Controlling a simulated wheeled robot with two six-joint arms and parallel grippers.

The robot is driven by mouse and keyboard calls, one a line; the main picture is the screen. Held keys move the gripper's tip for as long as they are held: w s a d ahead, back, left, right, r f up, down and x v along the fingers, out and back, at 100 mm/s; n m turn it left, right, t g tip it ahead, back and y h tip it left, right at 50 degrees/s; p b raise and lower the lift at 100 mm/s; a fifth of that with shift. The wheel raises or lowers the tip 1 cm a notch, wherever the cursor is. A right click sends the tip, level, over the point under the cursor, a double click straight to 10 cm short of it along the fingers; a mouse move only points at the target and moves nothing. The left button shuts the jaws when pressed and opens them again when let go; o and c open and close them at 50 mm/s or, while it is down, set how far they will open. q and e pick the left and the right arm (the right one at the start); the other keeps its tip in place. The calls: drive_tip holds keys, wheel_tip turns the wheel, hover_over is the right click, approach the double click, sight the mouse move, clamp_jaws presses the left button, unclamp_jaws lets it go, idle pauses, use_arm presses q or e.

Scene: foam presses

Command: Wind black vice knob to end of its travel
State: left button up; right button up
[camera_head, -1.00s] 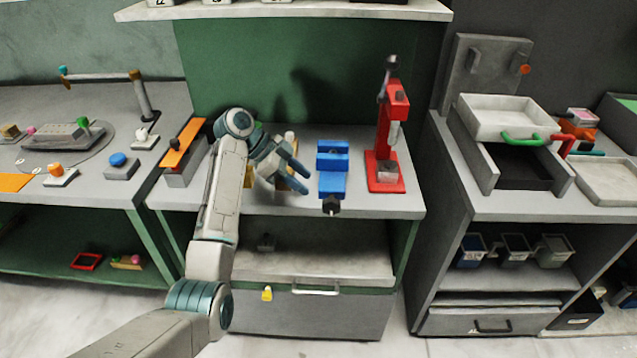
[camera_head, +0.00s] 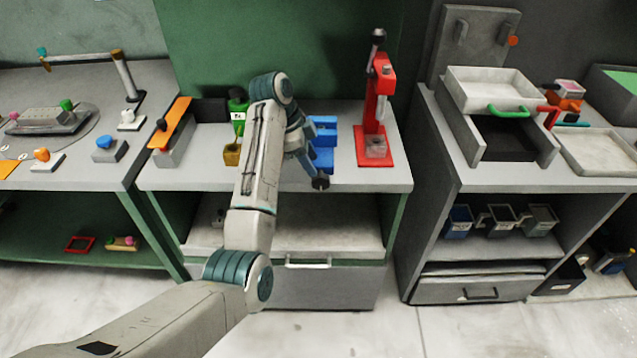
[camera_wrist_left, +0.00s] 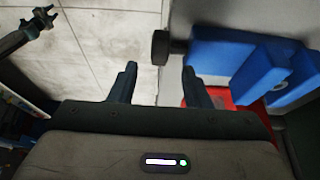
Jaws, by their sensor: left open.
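The blue vice (camera_head: 323,140) stands on the middle bench, partly hidden by my left wrist; it also shows at the right of the left wrist view (camera_wrist_left: 235,57). Its black knob (camera_head: 320,183) sticks out at the bench's front edge. In the left wrist view the knob (camera_wrist_left: 160,47) lies ahead of the fingertips, across the gap between them and nearer the right finger. My left gripper (camera_head: 308,168) is open and empty beside the vice; its fingers (camera_wrist_left: 158,75) appear apart from the knob. A dark, claw-like end at the upper left, probably my right gripper (camera_wrist_left: 42,20), is small and unclear.
A red press (camera_head: 376,115) stands just right of the vice. An orange-topped fixture (camera_head: 170,130) and a green-and-yellow device (camera_head: 235,125) stand to the left. A drawer handle (camera_head: 308,263) is below the bench. The floor in front is clear.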

sight(319, 175)
use_arm(q)
drive_tip(key=p+x, duration=0.1)
drive_tip(key=x, duration=0.3)
drive_tip(key=shift+x, duration=0.8)
use_arm(e)
drive_tip(key=shift+r, duration=0.15)
use_arm(q)
clamp_jaws()
drive_tip(key=shift+a+h+p, duration=0.35)
drive_tip(key=shift+h+p, duration=0.55)
drive_tip(key=shift+h, duration=0.2)
drive_tip(key=shift+a+f+h, duration=0.15)
drive_tip(key=shift+f+h, duration=0.05)
drive_tip(key=shift+h, duration=0.5)
drive_tip(key=shift+a+f+h+b, duration=0.15)
drive_tip(key=shift+f+h+b, duration=0.1)
drive_tip(key=shift+h+b, duration=0.55)
drive_tip(key=shift+a+h+b, duration=0.1)
drive_tip(key=shift+h+b, duration=0.4)
drive_tip(key=shift+h, duration=0.4)
use_arm(e)
drive_tip(key=shift+w+f, duration=0.15)
drive_tip(key=shift+f, duration=0.4)
drive_tip(key=shift+w, duration=0.1)
